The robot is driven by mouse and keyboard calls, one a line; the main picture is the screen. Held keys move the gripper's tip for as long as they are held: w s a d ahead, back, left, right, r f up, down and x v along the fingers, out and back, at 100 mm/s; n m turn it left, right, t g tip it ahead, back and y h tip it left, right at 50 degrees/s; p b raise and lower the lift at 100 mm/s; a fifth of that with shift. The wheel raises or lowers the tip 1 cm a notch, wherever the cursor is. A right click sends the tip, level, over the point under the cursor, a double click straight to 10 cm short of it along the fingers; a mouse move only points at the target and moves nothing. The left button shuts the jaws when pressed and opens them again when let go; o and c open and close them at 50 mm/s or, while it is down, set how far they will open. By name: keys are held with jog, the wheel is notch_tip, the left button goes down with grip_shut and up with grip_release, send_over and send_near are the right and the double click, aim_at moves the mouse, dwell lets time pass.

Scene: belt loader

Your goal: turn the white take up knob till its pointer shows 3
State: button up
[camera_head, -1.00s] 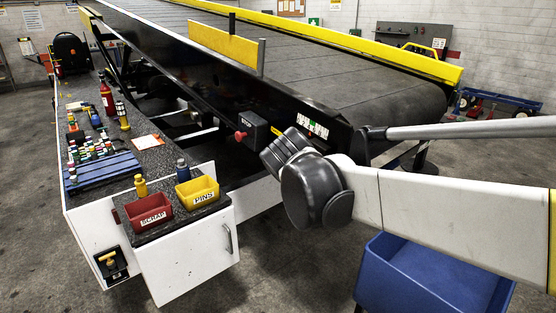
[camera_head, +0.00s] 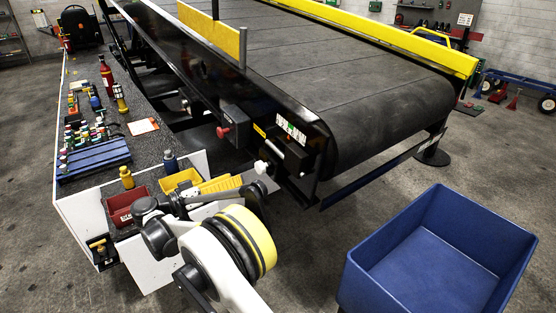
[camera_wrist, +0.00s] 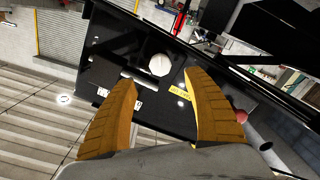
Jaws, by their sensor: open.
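The white take up knob (camera_wrist: 160,65) shows as a pale round disc on the black panel in the wrist view. In the head view the knob (camera_head: 261,167) is a small white shape at the conveyor's near end. Its pointer and scale are too small to read. My gripper (camera_wrist: 160,79) is open and empty, its two yellow ridged fingers spread, with the knob beyond the tips and between their lines. In the head view my gripper (camera_head: 226,184) is just left of the knob, its fingers partly hidden by each other.
A red stop button (camera_head: 223,131) sits on a box left of the knob. A yellow bin (camera_head: 181,179) and a red bin (camera_head: 121,203) stand on the bench, close to my arm. A blue tub (camera_head: 440,250) stands at the right. Open floor lies between tub and conveyor.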

aim_at(258, 169)
jog(key=b+x, duration=0.2)
jog(key=x, duration=0.8)
jog(key=shift+w+b, duration=0.1)
jog(key=shift+b, duration=0.3)
jog(key=c, duration=1.2)
jog(key=shift+n, duration=0.3)
jog(key=n, duration=1.1)
jog(key=shift+d, duration=0.1)
